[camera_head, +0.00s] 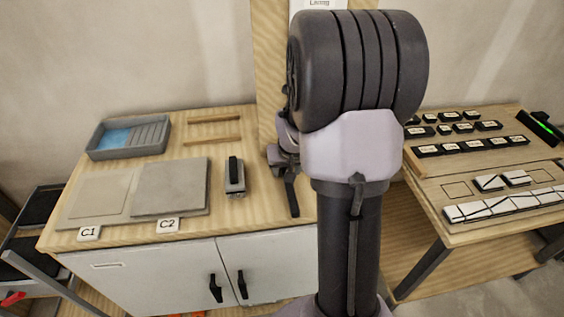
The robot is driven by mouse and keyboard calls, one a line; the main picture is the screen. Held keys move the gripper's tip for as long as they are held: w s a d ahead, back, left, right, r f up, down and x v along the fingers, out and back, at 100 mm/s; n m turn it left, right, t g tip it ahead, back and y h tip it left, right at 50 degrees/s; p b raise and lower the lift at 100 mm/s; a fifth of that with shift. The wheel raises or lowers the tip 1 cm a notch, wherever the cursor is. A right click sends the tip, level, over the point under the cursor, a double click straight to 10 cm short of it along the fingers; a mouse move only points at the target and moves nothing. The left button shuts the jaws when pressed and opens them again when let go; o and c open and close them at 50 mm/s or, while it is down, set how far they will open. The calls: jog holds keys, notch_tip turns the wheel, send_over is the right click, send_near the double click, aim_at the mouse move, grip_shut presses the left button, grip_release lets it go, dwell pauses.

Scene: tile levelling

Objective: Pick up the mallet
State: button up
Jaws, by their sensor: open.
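My gripper (289,180) is partly in view beside the wooden post, over the right part of the workbench. My own arm hides much of it. It is open, and nothing clearly shows held in it. A dark slim piece hangs at its lower end; I cannot tell whether this is a finger or a handle behind it. I cannot make out the mallet for certain. A small grey block with a black handle (234,177) stands on the bench to the left of the gripper, apart from it.
The workbench (265,215) holds two grey tiles marked C1 (92,200) and C2 (170,187), and a grey tray (128,137) with blue in it. A wooden post (270,60) rises behind. A right-hand table (430,190) carries several small labelled blocks.

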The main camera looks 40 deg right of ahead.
jog(key=x, duration=0.2)
jog(key=shift+w+f, duration=0.1)
jog(key=shift+f, duration=0.3)
jog(key=shift+r, duration=0.15)
jog(key=shift+b, duration=0.35)
grip_shut()
